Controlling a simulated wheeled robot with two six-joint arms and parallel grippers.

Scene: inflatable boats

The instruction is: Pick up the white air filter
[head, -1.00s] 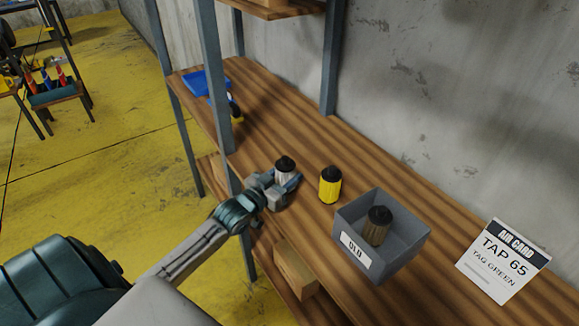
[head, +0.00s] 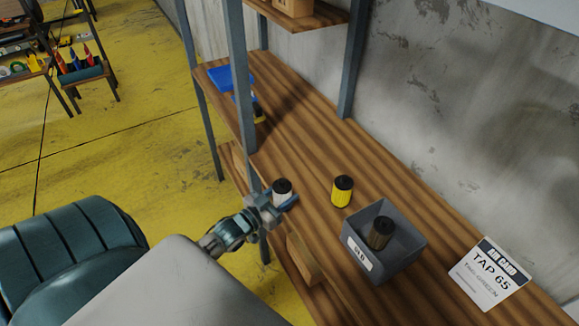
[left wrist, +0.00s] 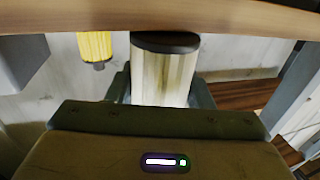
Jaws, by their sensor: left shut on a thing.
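The white air filter (head: 282,190) has a black cap and stands at the front edge of the wooden shelf in the head view. My left gripper (head: 276,203) is shut on it, with a finger on either side. In the left wrist view the white filter (left wrist: 164,70) sits between the fingers, its dark cap toward the top of the picture. I cannot tell whether its base is clear of the shelf. My right gripper is not in view.
A yellow filter (head: 342,191) stands to the right on the shelf (head: 300,140). A grey bin (head: 385,262) marked OLD holds a dirty brown filter (head: 380,232). A card (head: 488,274) reading TAP 65 is at the right. A metal post (head: 240,80) rises behind my gripper.

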